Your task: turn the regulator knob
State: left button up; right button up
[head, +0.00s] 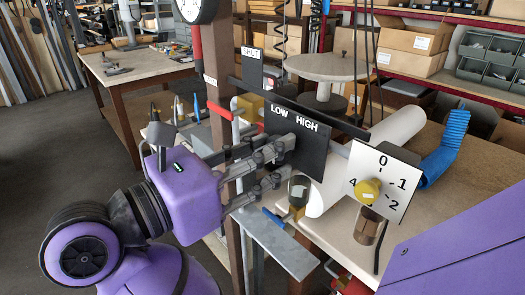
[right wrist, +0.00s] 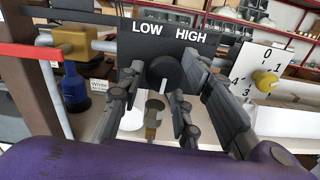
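A round black knob (right wrist: 166,73) sits on a black panel (right wrist: 135,47) marked LOW and HIGH. A pale line on the knob's face points downward. My right gripper (right wrist: 165,78) has its fingers spread on both sides of this knob, with small gaps showing; firm contact cannot be made out. In the head view my right gripper (head: 280,150) reaches the front of the same panel (head: 312,165), and its fingers hide the knob. A yellow knob (head: 368,191) sits on a white dial plate (head: 398,178) with numbers, to the right, apart from the gripper. My left gripper is out of view.
A red-ended lever (head: 220,111) and a yellow block (head: 251,106) are left of the panel. A white pipe (head: 395,128) and a blue hose (head: 446,148) lie behind the dial. A wooden post (head: 217,75) stands close to the right arm.

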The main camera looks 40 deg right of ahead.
jog(key=shift+r, duration=0.1)
jog(key=c, duration=0.5)
jog(key=shift+n+b, duration=0.3)
jog(key=shift+n, duration=0.1)
jog(key=o, duration=0.8)
jog(key=shift+o, duration=0.9)
jog(key=shift+w, duration=0.25)
jog(key=shift+s, duration=0.1)
